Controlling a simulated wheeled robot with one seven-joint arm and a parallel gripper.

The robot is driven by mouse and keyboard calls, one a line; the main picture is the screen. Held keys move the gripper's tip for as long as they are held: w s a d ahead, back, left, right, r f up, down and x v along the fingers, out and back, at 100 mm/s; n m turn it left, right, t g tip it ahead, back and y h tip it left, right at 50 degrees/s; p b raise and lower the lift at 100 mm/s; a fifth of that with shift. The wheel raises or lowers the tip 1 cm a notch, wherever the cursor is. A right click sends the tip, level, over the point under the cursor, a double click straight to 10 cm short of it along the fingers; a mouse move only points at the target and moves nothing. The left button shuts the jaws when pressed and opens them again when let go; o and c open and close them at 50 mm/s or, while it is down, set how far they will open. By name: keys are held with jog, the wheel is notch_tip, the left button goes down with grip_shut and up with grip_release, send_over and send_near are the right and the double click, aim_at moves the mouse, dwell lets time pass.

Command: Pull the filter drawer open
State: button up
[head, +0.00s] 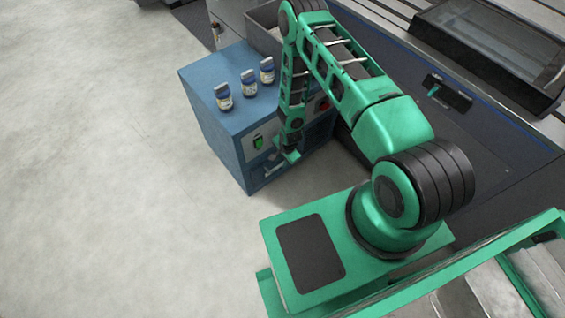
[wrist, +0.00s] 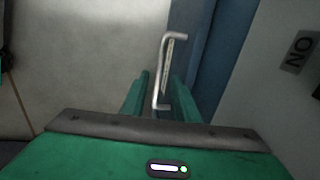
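The blue ink unit (head: 215,130) stands on the floor beside the larger machine. Its drawer front is low on the pale front face, partly hidden by my arm in the head view. A bent metal handle (wrist: 171,50) shows in the wrist view, seen nearly end to end. My gripper (head: 290,156) is at the lower front of the unit. In the wrist view my gripper (wrist: 158,100) has its two green fingers apart, with the handle's near end between them. A gap shows beside the handle, so the fingers do not look closed on it.
Several small bottles (head: 248,82) stand on top of the unit. A green switch (head: 258,142) and a red knob (head: 323,104) are on its front. The larger machine (head: 450,130) is close on the right. Pale floor (head: 90,180) is clear on the left.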

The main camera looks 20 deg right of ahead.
jog(key=shift+w+f, duration=0.2)
jog(key=shift+f, duration=0.8)
grip_shut()
